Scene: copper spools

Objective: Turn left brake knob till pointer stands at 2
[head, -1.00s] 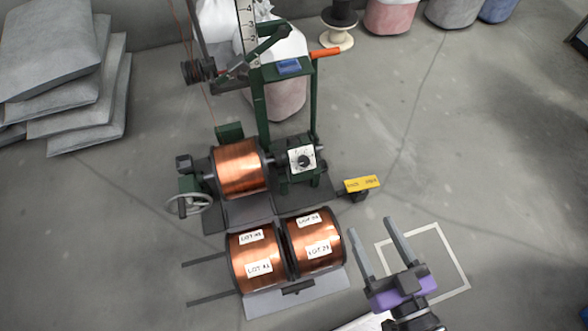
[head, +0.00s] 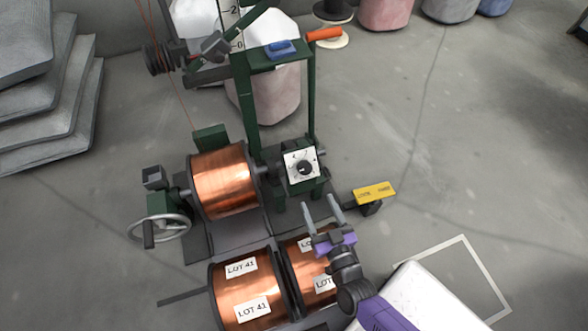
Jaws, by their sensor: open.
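A black brake knob (head: 305,168) sits on a square white dial plate (head: 293,158) on the green winder frame, right of the mounted copper spool (head: 222,184). Its dial marks and pointer are too small to read. It is the only dial I can make out, so I cannot tell whether it is the left knob. My gripper (head: 320,202) is open and empty, its two grey fingers pointing up the picture. In the picture it is just below and slightly right of the knob, apart from it.
Two labelled copper spools (head: 240,290) lie below the winder, the right one partly behind my arm. A yellow tag (head: 374,193) on a black mount stands right of the dial. A handwheel (head: 160,229) is at left. Floor at right is open.

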